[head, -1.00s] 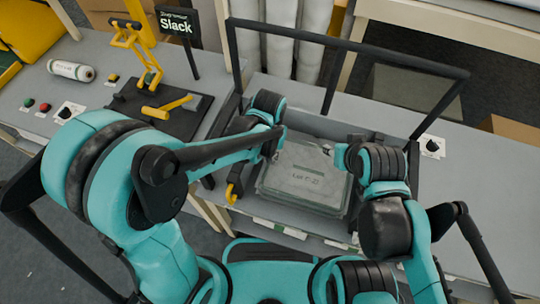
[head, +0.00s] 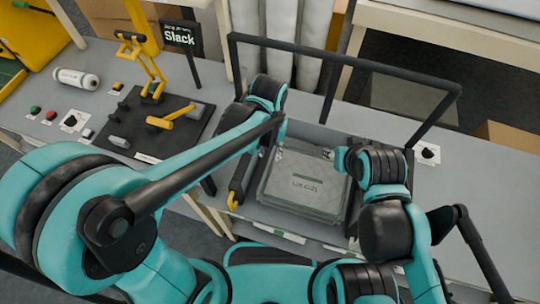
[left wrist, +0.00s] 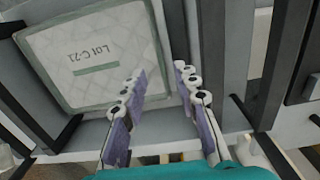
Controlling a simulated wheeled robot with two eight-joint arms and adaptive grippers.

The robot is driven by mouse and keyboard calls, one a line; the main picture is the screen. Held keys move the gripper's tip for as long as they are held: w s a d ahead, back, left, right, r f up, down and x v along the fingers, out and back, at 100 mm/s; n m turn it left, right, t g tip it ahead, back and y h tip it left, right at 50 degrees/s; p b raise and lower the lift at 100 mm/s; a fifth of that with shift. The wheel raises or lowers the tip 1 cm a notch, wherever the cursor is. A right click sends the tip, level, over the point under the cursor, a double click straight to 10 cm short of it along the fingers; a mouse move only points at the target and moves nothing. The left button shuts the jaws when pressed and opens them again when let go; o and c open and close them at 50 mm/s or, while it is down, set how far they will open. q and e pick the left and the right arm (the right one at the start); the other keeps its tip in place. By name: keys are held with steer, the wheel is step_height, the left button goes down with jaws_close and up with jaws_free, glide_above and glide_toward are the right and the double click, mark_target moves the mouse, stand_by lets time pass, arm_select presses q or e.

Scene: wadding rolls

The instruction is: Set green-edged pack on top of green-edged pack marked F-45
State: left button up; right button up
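A pale grey-green wrapped pack (head: 300,190) lies flat in the bay in front of me. In the left wrist view it (left wrist: 85,35) reads "Lot C-21" beside a green bar. I cannot make out a pack marked F-45. My left gripper (left wrist: 158,78) is open and empty in its wrist view, its fingers at the edge of the pack, above it or beside it. In the head view the left gripper (head: 276,128) is at the pack's far left corner, partly hidden by its arm. My right gripper (head: 340,157) is at the pack's far right corner; its fingers are mostly hidden.
A black frame (head: 340,65) stands over the back of the bay. White rolls (head: 278,45) stand behind it. A black plate with yellow levers (head: 172,117), a "Slack" sign (head: 180,34) and a white cylinder (head: 76,78) are to the left.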

arm_select(q)
steer(key=s+a+r+n+t, duration=0.1)
steer(key=s+a+r+t, duration=0.1)
steer(key=a+r, duration=0.3)
steer(key=s+a+r+n+t, duration=0.2)
steer(key=s+a+r+t, duration=0.1)
steer(key=a, duration=0.9)
steer(key=shift+a+r+n+t+p, duration=0.3)
steer(key=shift+a+r+t+p, duration=0.1)
steer(key=shift+r+t, duration=0.6)
steer(key=shift+f, duration=0.2)
